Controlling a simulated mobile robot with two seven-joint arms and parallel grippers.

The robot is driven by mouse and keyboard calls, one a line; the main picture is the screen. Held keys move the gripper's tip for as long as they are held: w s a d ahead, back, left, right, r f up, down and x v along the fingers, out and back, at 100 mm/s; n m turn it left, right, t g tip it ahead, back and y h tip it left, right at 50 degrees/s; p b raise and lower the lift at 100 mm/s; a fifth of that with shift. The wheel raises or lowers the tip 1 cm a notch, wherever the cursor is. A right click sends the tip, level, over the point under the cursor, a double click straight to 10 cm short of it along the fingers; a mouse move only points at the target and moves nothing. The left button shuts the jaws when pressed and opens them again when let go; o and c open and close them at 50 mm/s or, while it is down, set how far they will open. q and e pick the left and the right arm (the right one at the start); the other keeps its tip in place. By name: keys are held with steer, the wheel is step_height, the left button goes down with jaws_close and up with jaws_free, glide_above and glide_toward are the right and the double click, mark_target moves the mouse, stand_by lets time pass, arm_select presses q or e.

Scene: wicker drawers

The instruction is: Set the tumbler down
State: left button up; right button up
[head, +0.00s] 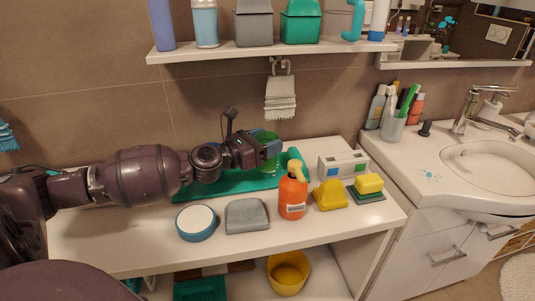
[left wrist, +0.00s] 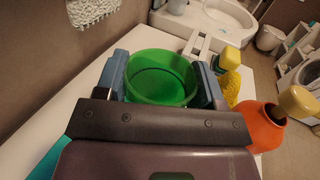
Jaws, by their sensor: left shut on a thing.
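The green tumbler (left wrist: 160,86) stands between the two blue-grey fingers of my left gripper (left wrist: 163,76) in the left wrist view, its open rim toward the camera. In the head view the left gripper (head: 271,149) reaches in from the left and partly hides the tumbler (head: 266,134). The gripper is shut on the tumbler, over the right part of a teal tray (head: 222,182) on the white bench top (head: 120,235). I cannot tell whether the tumbler's base touches anything. The right gripper is not in view.
An orange pump bottle (head: 292,197), yellow object (head: 330,195), yellow-topped block (head: 369,185), white box (head: 342,164), grey cloth (head: 247,216) and round white-topped container (head: 197,223) stand around the tray. A shelf (head: 270,53) hangs above. The bench's front left is bare.

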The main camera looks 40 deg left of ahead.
arm_select(q)
step_height(320, 180, down, 3)
steer(key=shift+f+b, duration=0.1)
steer(key=shift+b, duration=0.45)
steer(key=shift+f, duration=0.25)
steer(key=shift+r, duration=0.25)
steer(key=shift+f, duration=0.1)
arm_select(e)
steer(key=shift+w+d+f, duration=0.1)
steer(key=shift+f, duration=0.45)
arm_select(q)
steer(key=o, duration=0.5)
steer(key=shift+f, duration=0.1)
steer(key=shift+o, duration=0.8)
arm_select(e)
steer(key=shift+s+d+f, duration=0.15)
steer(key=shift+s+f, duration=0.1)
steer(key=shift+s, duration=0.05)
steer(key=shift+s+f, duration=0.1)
arm_select(q)
steer(key=shift+r, duration=0.2)
